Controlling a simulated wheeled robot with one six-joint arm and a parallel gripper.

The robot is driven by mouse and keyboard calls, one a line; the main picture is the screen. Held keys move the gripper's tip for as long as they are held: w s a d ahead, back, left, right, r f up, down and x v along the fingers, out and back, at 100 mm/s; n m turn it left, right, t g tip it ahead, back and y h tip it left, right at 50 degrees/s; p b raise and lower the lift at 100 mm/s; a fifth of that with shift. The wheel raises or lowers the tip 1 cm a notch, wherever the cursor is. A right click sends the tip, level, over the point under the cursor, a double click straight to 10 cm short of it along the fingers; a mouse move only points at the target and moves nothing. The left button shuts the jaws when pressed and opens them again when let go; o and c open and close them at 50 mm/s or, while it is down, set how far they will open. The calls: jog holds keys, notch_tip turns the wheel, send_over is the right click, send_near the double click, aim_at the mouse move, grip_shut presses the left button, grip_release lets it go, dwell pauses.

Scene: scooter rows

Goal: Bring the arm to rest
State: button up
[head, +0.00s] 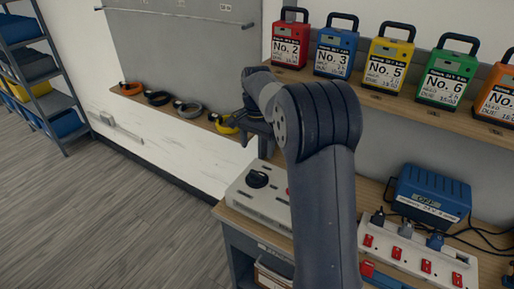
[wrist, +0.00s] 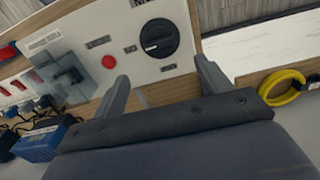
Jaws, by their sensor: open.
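My arm reaches up and forward across the workbench (head: 372,195) in the head view and bends at the elbow. My gripper (head: 252,140) hangs at its end, partly hidden behind the arm, above the pale control box. In the wrist view my gripper (wrist: 164,84) shows two fingers spread wide with nothing between them. Beyond the fingers is the control box (wrist: 187,62) with a black rotary knob (wrist: 159,38) and a red button (wrist: 108,62). The fingers appear apart from it.
Numbered battery packs, red (head: 290,41) to orange (head: 497,92), stand on the upper shelf. Coloured rings, including a yellow one (head: 222,124), lie on a lower ledge. A blue charger (head: 430,195) and power strip (head: 412,250) sit right of my arm. The floor at left is clear.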

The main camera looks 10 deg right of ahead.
aim_at(257, 173)
jog(key=shift+f, duration=0.1)
notch_tip(257, 173, down, 10)
jog(key=shift+f+p, duration=0.1)
jog(key=shift+p, duration=0.35)
jog(key=shift+f, duration=0.3)
jog(key=shift+r, duration=0.1)
jog(key=shift+n, duration=0.3)
